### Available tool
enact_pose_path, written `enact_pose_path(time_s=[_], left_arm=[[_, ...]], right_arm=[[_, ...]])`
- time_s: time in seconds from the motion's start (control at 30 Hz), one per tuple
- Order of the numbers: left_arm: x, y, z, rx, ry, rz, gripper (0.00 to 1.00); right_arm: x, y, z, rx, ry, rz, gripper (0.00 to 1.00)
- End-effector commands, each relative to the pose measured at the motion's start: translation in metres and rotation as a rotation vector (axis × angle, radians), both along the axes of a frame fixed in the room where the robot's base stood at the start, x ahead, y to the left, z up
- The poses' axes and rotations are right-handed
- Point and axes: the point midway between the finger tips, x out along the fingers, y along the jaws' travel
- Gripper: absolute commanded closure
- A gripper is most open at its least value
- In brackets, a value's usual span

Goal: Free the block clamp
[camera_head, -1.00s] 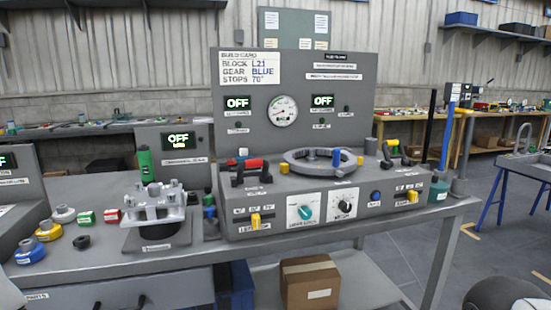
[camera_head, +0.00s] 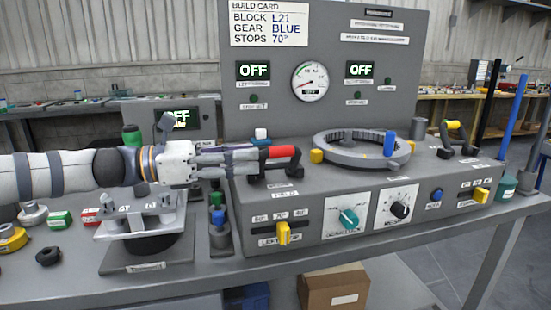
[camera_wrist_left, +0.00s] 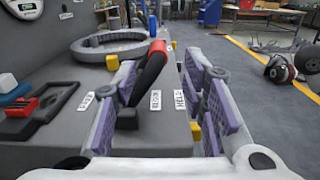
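The clamp lever (camera_head: 283,152), a black handle with a red end, stands at the left end of the grey console (camera_head: 335,205). In the wrist view the lever (camera_wrist_left: 150,72) is tilted, with two small white labels beside its base, one seeming to read HELD. My left gripper (camera_head: 256,158) reaches in from the left at the lever. Its two purple-padded fingers (camera_wrist_left: 160,68) are spread on either side of the lever, with a gap visible on the right. Firm contact cannot be seen. My right gripper is not in view.
A large grey ring (camera_head: 350,149) with blue and yellow knobs lies right of the lever. A yellow slider (camera_head: 284,233) and teal dial (camera_head: 348,219) are on the front. A metal fixture (camera_head: 143,221) stands below my left arm. Both console displays (camera_head: 253,71) read OFF.

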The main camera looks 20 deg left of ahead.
Motion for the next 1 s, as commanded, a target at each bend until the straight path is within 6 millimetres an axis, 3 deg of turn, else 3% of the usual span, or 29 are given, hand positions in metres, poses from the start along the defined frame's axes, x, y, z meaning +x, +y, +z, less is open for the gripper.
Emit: enact_pose_path(time_s=[0.1, 0.23, 0.57, 0.6, 0.77, 1.0], left_arm=[[0.016, -0.024, -0.006, 0.003, 0.005, -0.002, 0.61], [0.027, -0.040, -0.003, 0.001, 0.003, 0.000, 0.61], [0.032, -0.048, 0.000, 0.002, -0.001, 0.001, 0.61], [0.032, -0.048, 0.000, 0.002, -0.001, 0.001, 0.64], [0.032, -0.048, 0.000, 0.002, -0.001, 0.000, 1.00], [0.031, -0.048, -0.001, 0.001, 0.004, -0.002, 1.00]], right_arm=[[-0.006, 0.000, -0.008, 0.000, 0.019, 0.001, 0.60], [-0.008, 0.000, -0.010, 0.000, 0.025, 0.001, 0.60], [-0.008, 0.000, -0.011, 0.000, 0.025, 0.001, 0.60], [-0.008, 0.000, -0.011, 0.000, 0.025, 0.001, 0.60], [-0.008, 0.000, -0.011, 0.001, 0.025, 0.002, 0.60], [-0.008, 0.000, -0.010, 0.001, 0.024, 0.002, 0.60]])
